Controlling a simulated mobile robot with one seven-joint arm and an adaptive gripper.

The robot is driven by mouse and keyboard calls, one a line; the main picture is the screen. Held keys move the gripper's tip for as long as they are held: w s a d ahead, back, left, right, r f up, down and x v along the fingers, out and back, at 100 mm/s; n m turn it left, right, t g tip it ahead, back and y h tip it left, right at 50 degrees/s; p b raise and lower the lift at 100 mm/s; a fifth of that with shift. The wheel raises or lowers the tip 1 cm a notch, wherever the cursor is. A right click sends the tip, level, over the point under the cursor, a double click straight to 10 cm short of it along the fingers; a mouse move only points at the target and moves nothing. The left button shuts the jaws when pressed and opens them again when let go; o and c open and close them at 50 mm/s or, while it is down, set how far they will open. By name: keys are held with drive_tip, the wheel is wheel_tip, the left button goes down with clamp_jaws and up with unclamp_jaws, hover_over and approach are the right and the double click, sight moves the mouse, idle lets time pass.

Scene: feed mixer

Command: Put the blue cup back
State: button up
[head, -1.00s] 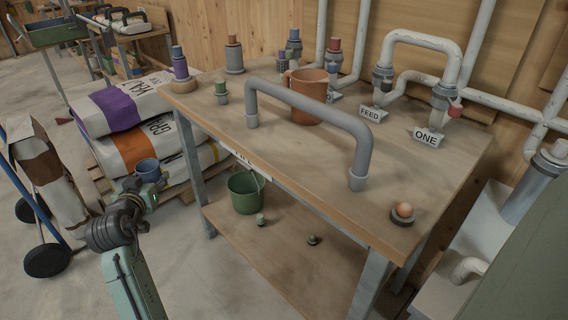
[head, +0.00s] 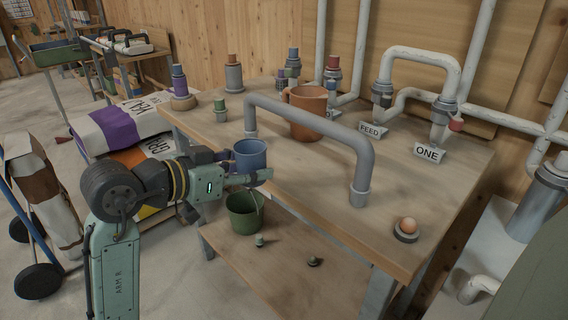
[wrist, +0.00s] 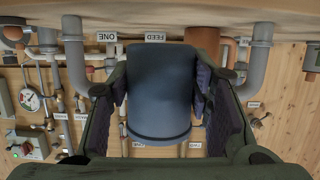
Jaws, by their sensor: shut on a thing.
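The blue cup (head: 250,156) is upright at the front left edge of the workbench (head: 310,190) in the head view. My gripper (head: 246,174) is shut on it, with a finger on its near side. In the wrist view the blue cup (wrist: 160,92) fills the middle, upside down in the picture, between both dark finger pads (wrist: 160,95). Whether the cup's base clears the bench top cannot be told.
A grey pipe arch (head: 310,125) stands on the bench right of the cup, with a brown jug (head: 307,115) behind it. A small green-topped fitting (head: 220,110) stands behind the cup. A green bucket (head: 244,215) is on the lower shelf.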

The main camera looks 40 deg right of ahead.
drive_tip(key=p, duration=0.2)
hover_over(284, 176)
drive_tip(key=shift+f, duration=2.4)
drive_tip(key=o, duration=1.3)
drive_tip(key=shift+o, duration=0.2)
drive_tip(key=shift+w+r+p, duration=0.1)
drive_tip(key=shift+r+p, duration=0.15)
drive_tip(key=shift+p, duration=0.1)
drive_tip(key=b+v, duration=0.2)
drive_tip(key=v, duration=1)
drive_tip(key=shift+b, duration=0.4)
